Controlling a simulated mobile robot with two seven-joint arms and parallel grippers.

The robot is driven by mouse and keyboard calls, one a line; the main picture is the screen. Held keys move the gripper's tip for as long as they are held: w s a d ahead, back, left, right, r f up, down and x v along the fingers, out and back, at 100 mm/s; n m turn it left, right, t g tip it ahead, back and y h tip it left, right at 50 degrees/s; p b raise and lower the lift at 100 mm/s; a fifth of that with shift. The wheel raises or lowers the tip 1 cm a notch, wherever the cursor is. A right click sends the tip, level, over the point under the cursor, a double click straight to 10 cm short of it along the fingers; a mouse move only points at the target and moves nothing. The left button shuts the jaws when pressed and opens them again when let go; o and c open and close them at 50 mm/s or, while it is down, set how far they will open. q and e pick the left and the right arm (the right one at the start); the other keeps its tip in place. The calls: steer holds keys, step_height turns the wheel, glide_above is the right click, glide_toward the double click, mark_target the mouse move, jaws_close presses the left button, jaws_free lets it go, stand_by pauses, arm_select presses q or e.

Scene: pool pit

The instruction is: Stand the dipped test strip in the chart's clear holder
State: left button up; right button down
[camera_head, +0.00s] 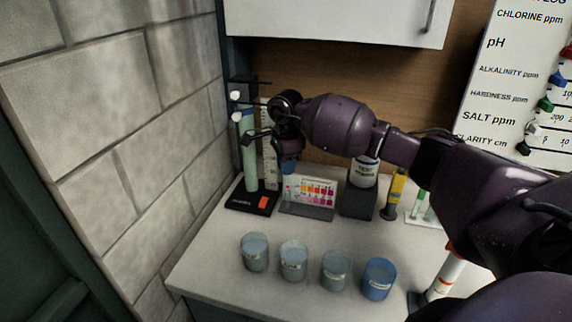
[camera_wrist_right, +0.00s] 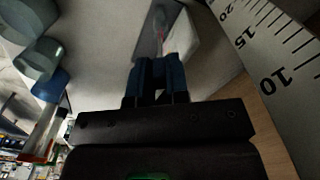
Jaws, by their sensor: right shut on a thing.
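The colour chart (camera_head: 319,191) stands upright on its dark base on the counter, with rows of pink, red and orange patches. The clear holder is hard to make out at the chart's left side, below my right gripper. My right gripper (camera_head: 289,171) points down from above, its blue fingers just over the chart's left end. In the right wrist view the right gripper (camera_wrist_right: 159,62) is shut on a thin test strip (camera_wrist_right: 160,42), which shows a pinkish part beyond the fingertips. Whether the strip touches the holder cannot be told. My left gripper is not in view.
A tall green-filled tube (camera_head: 249,155) on a black stand and a ruler (camera_head: 269,150) rise close left of the gripper. A white jar (camera_head: 364,174) on a dark block stands right. Several blue cups (camera_head: 293,261) line the counter front. A cabinet (camera_head: 340,18) hangs above.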

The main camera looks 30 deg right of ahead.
mark_target(286, 193)
steer(key=shift+f+b, duration=1.45)
steer(key=shift+f, duration=0.9)
steer(key=shift+f+b, duration=0.35)
steer(key=shift+f, duration=0.15)
steer(key=c, duration=1)
jaws_free()
steer(key=shift+c, duration=0.2)
steer(key=shift+r, duration=0.1)
steer(key=shift+r, duration=0.15)
steer(key=shift+w+r+p, duration=0.15)
steer(key=shift+r+p, duration=0.35)
steer(key=shift+r, duration=0.55)
steer(key=shift+d+r+p, duration=0.1)
steer(key=shift+r+p, duration=0.35)
steer(key=shift+r, duration=0.55)
steer(key=shift+r+p, duration=0.6)
steer(key=shift+r, duration=0.65)
